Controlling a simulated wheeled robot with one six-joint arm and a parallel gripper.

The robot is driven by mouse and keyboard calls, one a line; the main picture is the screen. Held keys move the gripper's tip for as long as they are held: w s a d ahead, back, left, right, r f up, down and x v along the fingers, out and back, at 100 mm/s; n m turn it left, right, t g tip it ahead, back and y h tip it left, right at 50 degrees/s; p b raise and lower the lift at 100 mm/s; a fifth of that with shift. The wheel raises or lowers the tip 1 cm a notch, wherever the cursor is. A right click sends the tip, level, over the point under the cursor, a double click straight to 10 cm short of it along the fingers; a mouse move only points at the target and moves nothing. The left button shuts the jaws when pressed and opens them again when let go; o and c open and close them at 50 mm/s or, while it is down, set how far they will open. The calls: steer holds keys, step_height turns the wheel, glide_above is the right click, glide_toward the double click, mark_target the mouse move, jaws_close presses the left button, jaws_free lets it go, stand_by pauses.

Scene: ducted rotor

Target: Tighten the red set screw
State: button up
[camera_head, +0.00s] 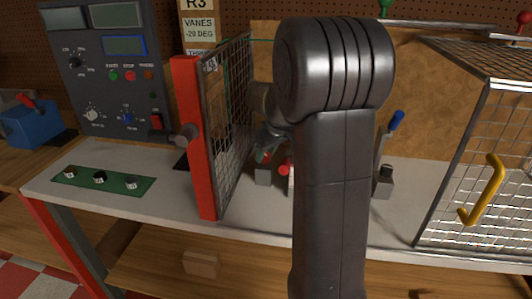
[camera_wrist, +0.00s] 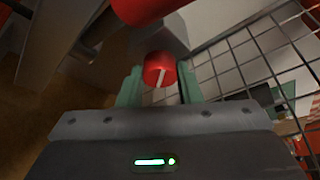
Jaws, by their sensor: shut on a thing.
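The red set screw (camera_wrist: 158,68) has a round red head with a pale slot line. It shows in the wrist view between the two green fingers of my gripper (camera_wrist: 160,80), which is shut on it. The slot runs nearly upright in that view, tilted slightly. A grey block or post (camera_wrist: 155,38) stands just beyond the screw. In the head view my arm covers most of the work area, and my gripper's grip cannot be made out there. Small red parts (camera_head: 284,170) show low beside my arm, on small blocks; I cannot tell which is the screw.
A red-framed mesh guard (camera_head: 207,140) stands close left of my gripper. A mesh cage (camera_head: 485,165) with a yellow handle (camera_head: 484,190) stands right. A blue-tipped lever (camera_head: 393,125) rises right of my arm. A control panel (camera_head: 108,65) stands at back left.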

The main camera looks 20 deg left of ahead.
steer(key=m+t, duration=0.1)
steer(key=m, duration=0.2)
steer(key=shift+s+a+m+h, duration=0.1)
steer(key=shift+m+h, duration=0.2)
steer(key=shift+m+t+h, duration=0.6)
steer(key=shift+m, duration=1.3)
steer(key=o, duration=1)
steer(key=shift+c, duration=0.2)
steer(key=v, duration=1.3)
steer(key=shift+r, duration=0.4)
